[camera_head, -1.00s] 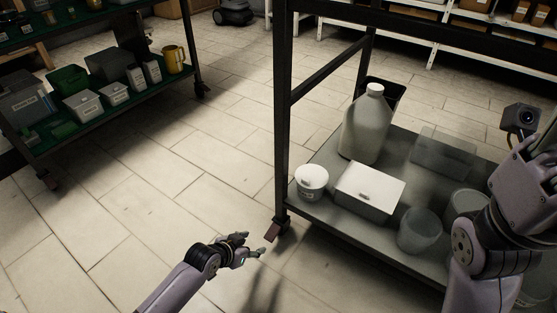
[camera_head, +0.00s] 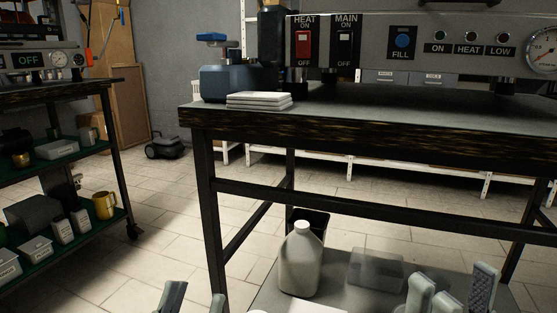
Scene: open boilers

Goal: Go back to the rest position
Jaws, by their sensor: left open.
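My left gripper (camera_head: 194,300) shows only as two separated dark fingertips at the bottom edge, left of the centre. It is open, with nothing between the tips. My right gripper (camera_head: 455,290) shows as pale grey fingers at the bottom right, in front of the bench's lower shelf. Its fingers stand apart with nothing seen between them. The rest of both grippers and arms is below the frame.
A boiler bench (camera_head: 340,120) with a switch panel (camera_head: 430,45) stands ahead. Its lower shelf holds a grey jug (camera_head: 301,262) and a translucent box (camera_head: 376,270). A shelf unit (camera_head: 112,150) with a yellow mug (camera_head: 104,205) stands left. Floor (camera_head: 170,235) between them is clear.

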